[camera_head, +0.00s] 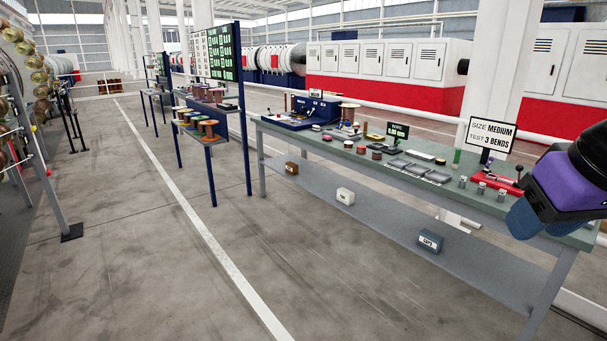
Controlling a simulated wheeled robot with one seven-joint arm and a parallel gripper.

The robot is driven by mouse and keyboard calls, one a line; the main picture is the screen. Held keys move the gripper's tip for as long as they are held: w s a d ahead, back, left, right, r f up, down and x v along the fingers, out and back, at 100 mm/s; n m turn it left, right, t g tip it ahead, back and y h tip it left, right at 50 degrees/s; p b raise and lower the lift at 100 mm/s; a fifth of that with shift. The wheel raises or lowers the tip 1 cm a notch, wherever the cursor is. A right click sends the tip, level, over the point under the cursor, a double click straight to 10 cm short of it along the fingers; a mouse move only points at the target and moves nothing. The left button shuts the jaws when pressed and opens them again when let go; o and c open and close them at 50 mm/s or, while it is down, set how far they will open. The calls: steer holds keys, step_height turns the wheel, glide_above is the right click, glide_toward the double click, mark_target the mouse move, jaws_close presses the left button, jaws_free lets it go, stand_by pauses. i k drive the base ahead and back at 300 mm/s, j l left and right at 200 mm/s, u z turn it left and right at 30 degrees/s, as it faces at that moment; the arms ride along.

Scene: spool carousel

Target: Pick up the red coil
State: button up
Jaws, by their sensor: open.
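Several small reddish-brown coils (376,155) stand on the green-topped workbench (275,128), left of its middle. They are too small to tell which one is the red coil. Larger spools stand on a stepped rack at the left, and one at its near end is orange-red (208,127). My gripper (527,221), with a purple body and blue fingers, is at the far right, in front of the bench's near end. It is open, with no object visible in it, and is well apart from the coils and the rack.
A sign reading "SIZE MEDIUM TEST 3 BENDS" (491,138) stands on the bench beside a red device (495,181). Grey trays (412,172) lie mid-bench. The lower shelf (390,226) holds small boxes. Open floor (150,240) lies left of the bench.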

mark_target(360, 149)
steer(key=i, duration=2.1)
steer(key=i+u, duration=0.1)
steer(key=i, duration=0.5)
steer(key=i+l+u, duration=0.15)
steer(key=i, duration=0.45)
steer(key=i+l+u, duration=0.1)
steer(key=i, duration=0.5)
